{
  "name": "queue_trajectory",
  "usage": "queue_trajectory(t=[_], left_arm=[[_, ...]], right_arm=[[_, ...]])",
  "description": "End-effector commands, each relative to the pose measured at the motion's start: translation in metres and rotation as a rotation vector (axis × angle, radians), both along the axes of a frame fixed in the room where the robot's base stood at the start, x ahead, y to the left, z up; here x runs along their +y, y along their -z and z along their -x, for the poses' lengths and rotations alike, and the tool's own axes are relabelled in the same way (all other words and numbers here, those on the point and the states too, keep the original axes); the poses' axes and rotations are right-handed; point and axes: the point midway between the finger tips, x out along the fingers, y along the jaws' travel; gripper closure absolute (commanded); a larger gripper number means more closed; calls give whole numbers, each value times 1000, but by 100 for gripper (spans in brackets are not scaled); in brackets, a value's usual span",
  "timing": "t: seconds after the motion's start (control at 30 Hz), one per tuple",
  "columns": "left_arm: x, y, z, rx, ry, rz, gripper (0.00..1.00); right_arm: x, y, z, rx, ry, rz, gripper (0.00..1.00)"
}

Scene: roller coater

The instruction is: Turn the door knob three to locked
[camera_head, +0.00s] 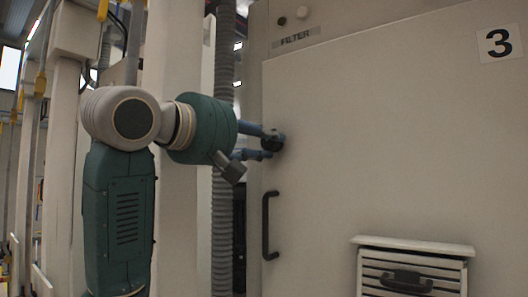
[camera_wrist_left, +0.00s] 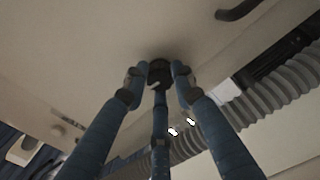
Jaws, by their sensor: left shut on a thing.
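The door (camera_head: 400,160) marked with a black 3 fills the right of the head view. Its dark round knob (camera_head: 273,142) sits near the left edge, above a black vertical handle. My left gripper (camera_head: 268,146) reaches in from the left with its blue fingers closed around the knob. In the left wrist view the fingers surround the dark knob (camera_wrist_left: 160,70), which shows a small light mark. The knob's turn angle is hard to tell, as the fingers partly cover it in the head view. My right gripper is not in view.
The black bar handle (camera_head: 267,225) stands out from the door below the knob. A louvred vent (camera_head: 412,270) with a top ledge projects at the lower right. A grey corrugated hose (camera_head: 223,215) runs vertically left of the door. The door face around the knob is clear.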

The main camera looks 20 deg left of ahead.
Motion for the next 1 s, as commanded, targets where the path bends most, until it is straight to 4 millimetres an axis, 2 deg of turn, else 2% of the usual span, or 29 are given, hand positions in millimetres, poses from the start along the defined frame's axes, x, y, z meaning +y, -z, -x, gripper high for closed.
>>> queue_trajectory(t=[0.1, 0.4, 1.0], left_arm=[[-1, 4, 0, 33, 3, 79, 100], [-1, 3, 0, 81, 1, 210, 100], [0, 2, -1, 97, 0, 253, 100]], right_arm=[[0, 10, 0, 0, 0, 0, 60], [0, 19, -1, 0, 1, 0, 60], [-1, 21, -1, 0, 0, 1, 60]])
